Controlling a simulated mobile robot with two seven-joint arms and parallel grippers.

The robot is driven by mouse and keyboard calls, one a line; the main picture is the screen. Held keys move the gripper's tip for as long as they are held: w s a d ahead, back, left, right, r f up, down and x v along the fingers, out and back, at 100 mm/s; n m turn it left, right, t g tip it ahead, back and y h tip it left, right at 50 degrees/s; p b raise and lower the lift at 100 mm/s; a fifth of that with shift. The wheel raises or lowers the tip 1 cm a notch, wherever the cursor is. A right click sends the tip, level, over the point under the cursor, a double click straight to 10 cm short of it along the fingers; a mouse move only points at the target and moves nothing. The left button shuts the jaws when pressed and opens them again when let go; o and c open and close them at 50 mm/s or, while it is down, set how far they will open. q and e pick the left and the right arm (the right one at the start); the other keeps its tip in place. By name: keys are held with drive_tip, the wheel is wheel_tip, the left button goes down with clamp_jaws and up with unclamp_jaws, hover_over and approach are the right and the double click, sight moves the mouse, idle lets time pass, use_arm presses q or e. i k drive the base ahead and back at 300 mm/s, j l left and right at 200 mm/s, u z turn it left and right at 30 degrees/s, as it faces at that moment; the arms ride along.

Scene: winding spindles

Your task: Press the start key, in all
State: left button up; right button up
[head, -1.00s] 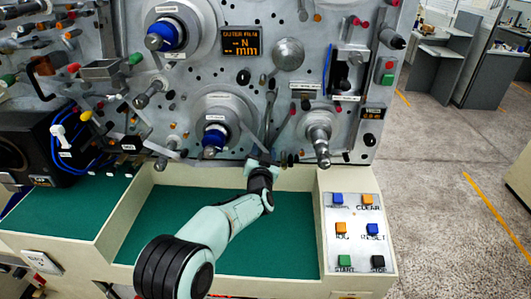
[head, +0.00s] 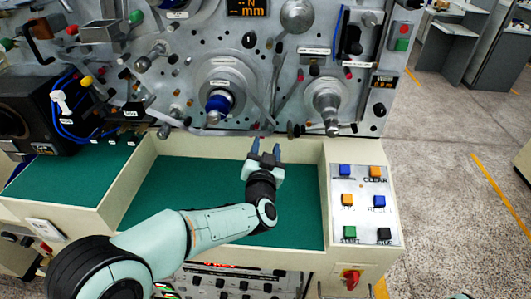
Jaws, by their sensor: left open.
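The green start key (head: 349,232) is at the lower left of the key panel (head: 365,219), with "START" lettered by it. My left gripper (head: 265,146) is open and empty. It is over the back edge of the green tray, its fingers pointing at the machine face, up and left of the start key and well apart from it. My right gripper is not in view.
Other keys surround the start key: a black key (head: 384,234) to its right and an orange key (head: 347,199) above it. The green tray floor (head: 300,215) is bare. Spindles (head: 218,106) jut from the machine face. A red rotary switch (head: 351,278) sits below the panel.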

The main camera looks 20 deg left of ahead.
sight(350, 231)
drive_tip(key=k+l, duration=0.15)
drive_tip(key=k, duration=0.35)
drive_tip(key=k+l, duration=0.15)
drive_tip(key=k, duration=0.35)
